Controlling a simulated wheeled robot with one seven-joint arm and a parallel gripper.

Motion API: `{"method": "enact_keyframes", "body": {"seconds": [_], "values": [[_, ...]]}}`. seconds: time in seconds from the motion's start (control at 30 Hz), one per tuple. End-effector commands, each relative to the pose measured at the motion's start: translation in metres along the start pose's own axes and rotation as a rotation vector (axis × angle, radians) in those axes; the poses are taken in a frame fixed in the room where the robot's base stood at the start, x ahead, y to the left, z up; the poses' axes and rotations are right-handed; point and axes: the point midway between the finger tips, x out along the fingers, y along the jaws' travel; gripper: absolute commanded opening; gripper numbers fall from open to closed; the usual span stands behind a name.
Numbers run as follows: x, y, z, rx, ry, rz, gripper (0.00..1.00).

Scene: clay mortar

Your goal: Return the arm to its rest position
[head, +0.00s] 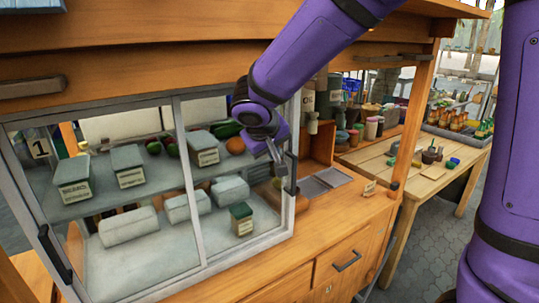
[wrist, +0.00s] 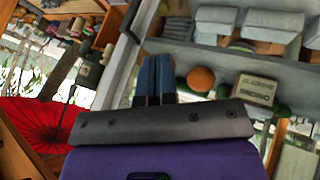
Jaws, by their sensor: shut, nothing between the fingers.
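My purple arm (head: 315,50) reaches down from the top of the head view. My gripper (head: 283,172) points down in front of the right end of the glass-fronted cabinet (head: 188,190). In the wrist view my gripper's fingers (wrist: 154,80) lie side by side, shut and empty. No object is held. The cabinet's right frame post shows close by the fingers in the wrist view, but I cannot tell whether they touch it.
Boxes, vegetables and an orange (head: 236,145) lie on the cabinet shelves. A wooden counter (head: 345,215) with drawers runs to the right, with jars (head: 372,128) behind. A wooden table (head: 450,170) holds small items. A red parasol (wrist: 40,125) shows in the wrist view.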

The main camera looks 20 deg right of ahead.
Motion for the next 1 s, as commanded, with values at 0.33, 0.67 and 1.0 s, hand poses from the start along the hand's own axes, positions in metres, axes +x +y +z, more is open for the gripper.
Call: {"method": "enact_keyframes", "body": {"seconds": [0.33, 0.67, 1.0], "values": [[-0.02, 0.029, 0.017, 0.038, -0.026, -0.012, 0.0], [-0.079, 0.101, 0.096, 0.149, -0.1, -0.108, 0.0], [-0.133, 0.125, 0.181, 0.23, -0.093, -0.262, 0.0]]}}
